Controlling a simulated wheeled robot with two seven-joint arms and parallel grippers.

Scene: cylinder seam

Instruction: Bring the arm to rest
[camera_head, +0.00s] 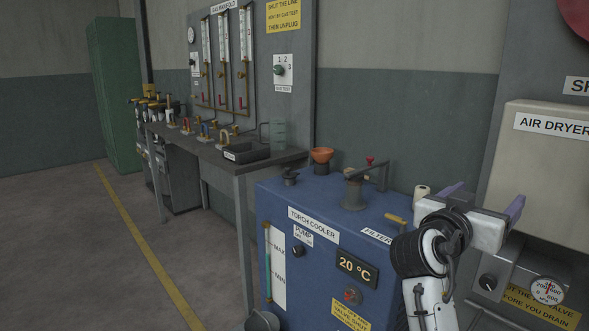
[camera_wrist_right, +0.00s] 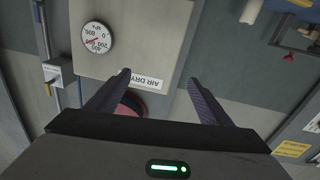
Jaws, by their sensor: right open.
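My right arm comes up from the bottom right in the head view, with its white wrist bent over. My right gripper (camera_head: 484,200) is open, its two purple-grey fingers spread wide. It is in front of the wall between the blue torch cooler (camera_head: 330,250) and the air dryer (camera_head: 545,160). In the right wrist view the gripper (camera_wrist_right: 160,78) shows nothing between its fingers. The air dryer panel (camera_wrist_right: 150,50) appears upside down beyond them. My left gripper is not in view.
A pressure gauge (camera_head: 547,289) is below the dryer. A workbench (camera_head: 225,160) stands further back. The floor at left is clear.

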